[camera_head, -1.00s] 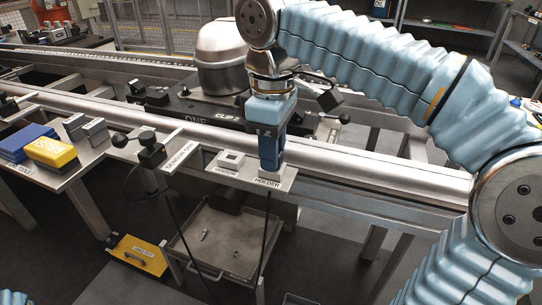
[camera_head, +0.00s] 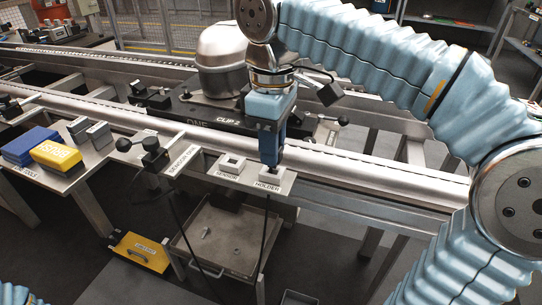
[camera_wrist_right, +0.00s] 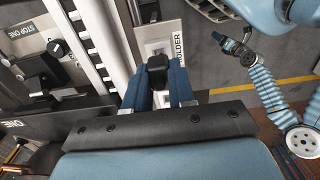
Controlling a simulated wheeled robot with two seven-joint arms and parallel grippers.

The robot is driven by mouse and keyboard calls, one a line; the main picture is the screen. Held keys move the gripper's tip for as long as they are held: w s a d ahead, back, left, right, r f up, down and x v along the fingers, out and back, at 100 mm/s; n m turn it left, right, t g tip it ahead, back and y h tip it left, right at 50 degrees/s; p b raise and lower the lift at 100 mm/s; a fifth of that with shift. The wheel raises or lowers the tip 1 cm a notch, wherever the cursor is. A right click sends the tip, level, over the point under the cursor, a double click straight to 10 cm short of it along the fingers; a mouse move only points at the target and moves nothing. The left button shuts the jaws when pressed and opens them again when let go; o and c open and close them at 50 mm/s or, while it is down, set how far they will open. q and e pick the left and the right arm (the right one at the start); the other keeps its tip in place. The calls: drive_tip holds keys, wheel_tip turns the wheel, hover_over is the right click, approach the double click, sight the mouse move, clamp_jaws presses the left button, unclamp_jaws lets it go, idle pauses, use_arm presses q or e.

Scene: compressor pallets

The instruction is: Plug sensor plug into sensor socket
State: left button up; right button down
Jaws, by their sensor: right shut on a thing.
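My right gripper (camera_head: 271,163) is shut on the black sensor plug (camera_wrist_right: 157,70), which sits between its two blue fingers in the right wrist view. In the head view, the gripper points down just above the white block labelled HOLDER (camera_head: 262,182); I cannot tell whether the plug's tip is clear of it. A dark cable (camera_head: 266,232) hangs below the shelf there. The sensor socket (camera_head: 231,163), a pale square block with a dark opening, stands to the left, labelled SENSOR. My left gripper (camera_wrist_right: 229,44) shows small in the right wrist view, its jaws unclear.
A black clamp lever (camera_head: 146,150) stands left of the socket. Yellow (camera_head: 56,154) and blue (camera_head: 27,143) boxes lie at the left. Behind the shelf runs the rail (camera_head: 385,172), with the compressor (camera_head: 222,55) beyond. A tray (camera_head: 215,240) is below.

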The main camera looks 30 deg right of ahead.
drive_tip(key=shift+r+p, duration=0.7)
drive_tip(key=shift+r, duration=0.2)
use_arm(q)
drive_tip(key=shift+r, duration=0.75)
use_arm(e)
drive_tip(key=shift+r, duration=0.9)
